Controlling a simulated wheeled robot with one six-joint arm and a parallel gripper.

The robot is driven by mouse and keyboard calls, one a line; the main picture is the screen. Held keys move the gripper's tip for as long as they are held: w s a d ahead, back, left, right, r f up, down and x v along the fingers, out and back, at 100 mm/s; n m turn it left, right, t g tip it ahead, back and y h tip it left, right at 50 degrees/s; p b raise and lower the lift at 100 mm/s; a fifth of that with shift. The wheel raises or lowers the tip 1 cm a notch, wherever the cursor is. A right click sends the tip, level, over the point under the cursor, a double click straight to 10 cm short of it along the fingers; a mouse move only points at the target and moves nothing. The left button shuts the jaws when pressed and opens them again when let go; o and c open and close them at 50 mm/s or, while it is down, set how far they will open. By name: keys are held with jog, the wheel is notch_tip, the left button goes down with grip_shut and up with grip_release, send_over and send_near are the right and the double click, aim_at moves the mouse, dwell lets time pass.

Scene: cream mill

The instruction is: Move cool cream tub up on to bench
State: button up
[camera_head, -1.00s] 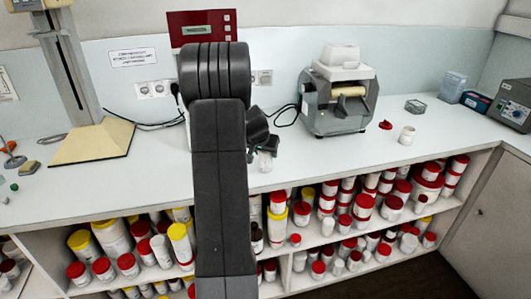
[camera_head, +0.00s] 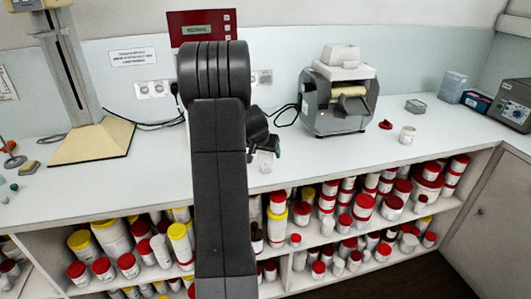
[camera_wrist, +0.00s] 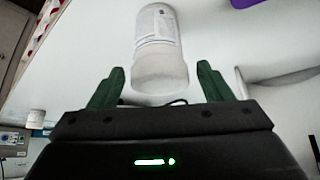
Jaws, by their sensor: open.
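A whitish tub with a printed label (camera_wrist: 158,40) is just beyond my gripper (camera_wrist: 160,85) in the wrist view, in line with the gap between the two green fingers. The fingers are apart, with a clear space on each side of the tub's near end. In the head view a pale tub (camera_head: 265,162) shows on the bench (camera_head: 330,165), just below my gripper (camera_head: 268,148). My arm hides most of the gripper there. I cannot read the tub's label.
A grey mill (camera_head: 340,95) stands right of my arm. Farther right are an open white tub (camera_head: 407,135) and a red lid (camera_head: 385,125). A cream-based stand (camera_head: 92,143) is at left. Shelves below the bench hold many lidded tubs (camera_head: 362,207). The bench's front right is clear.

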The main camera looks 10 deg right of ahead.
jog(key=b+v, duration=0.1)
jog(key=v, duration=1)
jog(key=shift+r, duration=0.15)
